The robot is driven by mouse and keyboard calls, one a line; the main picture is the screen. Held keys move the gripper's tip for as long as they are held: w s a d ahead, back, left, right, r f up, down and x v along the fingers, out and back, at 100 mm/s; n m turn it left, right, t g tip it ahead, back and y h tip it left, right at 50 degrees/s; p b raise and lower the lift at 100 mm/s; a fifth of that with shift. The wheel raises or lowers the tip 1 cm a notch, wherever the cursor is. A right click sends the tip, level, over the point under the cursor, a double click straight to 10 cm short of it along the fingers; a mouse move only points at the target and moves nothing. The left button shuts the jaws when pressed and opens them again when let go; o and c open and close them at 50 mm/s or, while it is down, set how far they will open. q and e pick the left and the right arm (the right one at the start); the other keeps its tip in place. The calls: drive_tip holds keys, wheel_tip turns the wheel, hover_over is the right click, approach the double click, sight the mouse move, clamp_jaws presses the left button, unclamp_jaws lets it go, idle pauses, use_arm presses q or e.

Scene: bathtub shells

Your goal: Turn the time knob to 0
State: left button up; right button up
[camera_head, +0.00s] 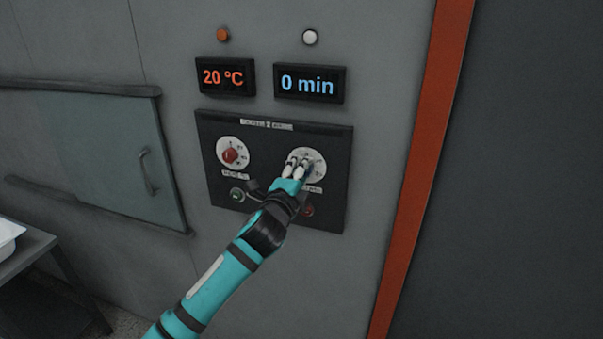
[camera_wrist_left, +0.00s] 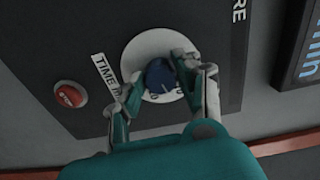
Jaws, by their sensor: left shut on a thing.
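The time knob (camera_wrist_left: 161,75) is dark blue and sits on a round white dial (camera_wrist_left: 148,48) marked with a scale, beside a label that begins "TIME". In the head view the dial (camera_head: 316,163) is partly covered by my left gripper (camera_head: 296,166). My left gripper also shows in the wrist view (camera_wrist_left: 158,84), with its fingers shut on the knob from both sides. The time display (camera_head: 309,83) reads "0 min" in blue. The knob's pointer is hard to make out. My right gripper is not in view.
A red temperature knob (camera_head: 230,156) is left of the time dial on the same black panel (camera_head: 270,127). The temperature display (camera_head: 225,77) reads 20 °C. A red stop button (camera_wrist_left: 70,94) and a green button (camera_head: 237,195) sit below the dials.

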use_arm(q)
drive_tip(key=shift+d+f+n+p, duration=0.1)
drive_tip(key=shift+n+p, duration=0.1)
drive_tip(key=shift+n, duration=2.3)
drive_tip(key=shift+a+f+n+p, duration=0.1)
drive_tip(key=shift+n+p, duration=0.1)
drive_tip(key=shift+n, duration=2.3)
drive_tip(key=shift+d+f+n+p, duration=0.1)
drive_tip(key=shift+n+p, duration=0.1)
drive_tip(key=shift+n, duration=2.3)
drive_tip(key=o, duration=1.1)
drive_tip(key=shift+r, duration=0.1)
drive_tip(key=shift+o, duration=0.2)
drive_tip(key=shift+s, duration=0.1)
